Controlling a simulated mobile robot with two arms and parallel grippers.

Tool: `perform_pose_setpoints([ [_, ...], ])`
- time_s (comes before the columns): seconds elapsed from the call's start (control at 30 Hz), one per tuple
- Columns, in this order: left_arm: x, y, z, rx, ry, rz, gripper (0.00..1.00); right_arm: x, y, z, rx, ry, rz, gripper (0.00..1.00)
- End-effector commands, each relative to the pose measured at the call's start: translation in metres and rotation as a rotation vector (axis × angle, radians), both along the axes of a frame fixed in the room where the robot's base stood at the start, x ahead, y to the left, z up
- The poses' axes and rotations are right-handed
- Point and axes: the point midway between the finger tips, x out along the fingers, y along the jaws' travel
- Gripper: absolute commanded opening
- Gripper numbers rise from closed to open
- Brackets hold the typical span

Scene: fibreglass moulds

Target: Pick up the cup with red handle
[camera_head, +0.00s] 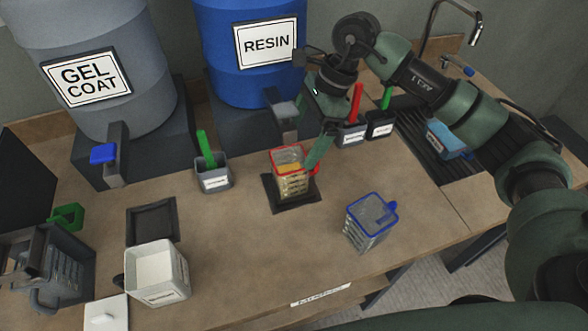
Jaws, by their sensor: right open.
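The cup with the red rim and handle (292,184) is clear with measuring marks and holds something yellowish. It stands upright on a dark square pad (283,206) in the middle of the bench. My right gripper (316,160) reaches down from above and is open. A green finger is at the cup's right side, close to the red handle; I cannot tell whether it touches. The other finger is hard to make out. My left gripper is not in view.
A blue-rimmed cup (368,225) stands to the right. A white container (157,272) and an empty dark pad (152,222) are at left. Grey holders with green (206,148) and red (356,102) handles stand behind. Resin (248,80) and gel coat (100,110) barrels line the back.

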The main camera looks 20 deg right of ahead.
Motion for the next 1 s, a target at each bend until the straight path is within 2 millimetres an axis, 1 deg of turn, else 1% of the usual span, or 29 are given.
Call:
perform_pose_setpoints([
  [0.03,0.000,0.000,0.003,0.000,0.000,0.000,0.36,0.000,0.002,-0.004,0.000,0.002,0.001,0.93],
  [0.17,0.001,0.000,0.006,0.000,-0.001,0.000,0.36,-0.001,0.005,-0.011,0.001,0.002,0.001,0.93],
  [0.27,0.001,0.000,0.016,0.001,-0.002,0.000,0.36,-0.002,0.009,-0.020,0.001,0.004,0.000,0.93],
  [0.37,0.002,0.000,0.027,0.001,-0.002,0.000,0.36,-0.003,0.013,-0.035,0.001,0.007,0.000,0.93],
  [0.4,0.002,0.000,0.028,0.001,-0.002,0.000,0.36,-0.003,0.016,-0.041,0.001,0.004,0.000,0.93],
  [0.5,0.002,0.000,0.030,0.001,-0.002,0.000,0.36,-0.002,0.020,-0.052,0.002,0.001,-0.001,0.93],
  [0.6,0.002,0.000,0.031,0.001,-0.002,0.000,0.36,-0.002,0.021,-0.058,0.000,-0.001,-0.001,0.93],
  [0.77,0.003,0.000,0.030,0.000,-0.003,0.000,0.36,-0.002,0.021,-0.059,0.000,-0.001,-0.001,0.93],
  [0.8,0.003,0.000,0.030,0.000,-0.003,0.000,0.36,-0.002,0.021,-0.059,0.000,-0.001,-0.001,0.90],
  [0.87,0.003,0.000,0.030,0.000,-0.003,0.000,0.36,-0.002,0.021,-0.059,0.000,-0.001,-0.001,0.73],
  [0.9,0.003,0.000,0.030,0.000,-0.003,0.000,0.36,-0.002,0.021,-0.058,0.000,-0.001,-0.001,0.62],
  [0.97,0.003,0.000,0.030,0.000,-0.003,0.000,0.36,-0.002,0.021,-0.058,0.000,-0.001,0.000,0.45],
  [1.0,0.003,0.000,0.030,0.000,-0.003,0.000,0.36,-0.002,0.021,-0.058,0.000,-0.001,0.000,0.34],
])
